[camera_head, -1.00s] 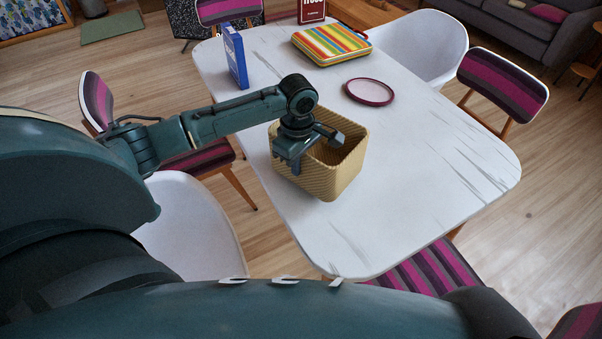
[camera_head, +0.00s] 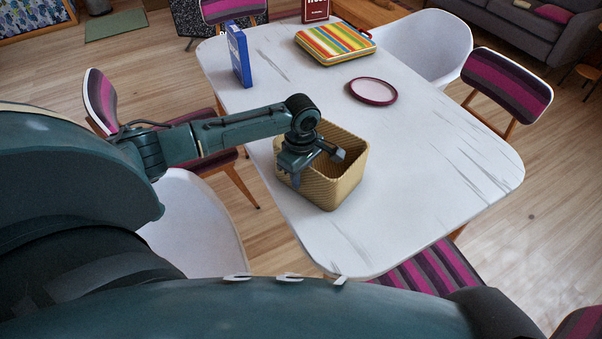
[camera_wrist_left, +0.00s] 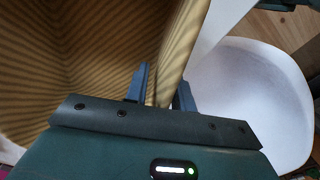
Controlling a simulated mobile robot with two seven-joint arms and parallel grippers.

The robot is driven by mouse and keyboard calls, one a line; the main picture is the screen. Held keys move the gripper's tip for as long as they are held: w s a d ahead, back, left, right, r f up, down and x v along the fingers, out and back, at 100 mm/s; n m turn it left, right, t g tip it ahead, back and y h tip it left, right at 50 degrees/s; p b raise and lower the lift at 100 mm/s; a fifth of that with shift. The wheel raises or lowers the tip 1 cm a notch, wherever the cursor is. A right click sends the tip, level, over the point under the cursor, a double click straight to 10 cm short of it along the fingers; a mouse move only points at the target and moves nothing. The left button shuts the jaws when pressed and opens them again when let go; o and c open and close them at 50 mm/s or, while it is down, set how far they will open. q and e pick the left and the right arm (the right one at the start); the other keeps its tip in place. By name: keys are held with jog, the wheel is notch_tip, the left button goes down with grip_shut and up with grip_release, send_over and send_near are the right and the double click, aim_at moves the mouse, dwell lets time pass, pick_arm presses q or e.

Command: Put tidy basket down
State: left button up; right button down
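The tidy basket (camera_head: 337,188), tan and ribbed with an open top, is over the near left part of the white table (camera_head: 420,190). It looks upright and its base appears at or very close to the tabletop; any small gap cannot be seen. My left gripper (camera_head: 298,180) is at the basket's left wall. In the left wrist view, the two fingers (camera_wrist_left: 161,92) straddle the basket wall (camera_wrist_left: 180,62), one inside and one outside, and look shut on it. The basket's interior, as far as it shows, looks empty. My right gripper is not in view.
A blue box (camera_head: 238,56), a striped case (camera_head: 335,45), a dark red box (camera_head: 315,10) and a red-rimmed plate (camera_head: 373,91) stand farther back. Chairs surround the table, including a white one (camera_head: 195,220) near my left arm. The table's right side is clear.

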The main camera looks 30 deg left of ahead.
pick_arm(q)
jog(key=shift+r, duration=0.2)
notch_tip(320, 180, up, 12)
jog(key=shift+f, duration=0.1)
dwell(0.4)
dwell(0.4)
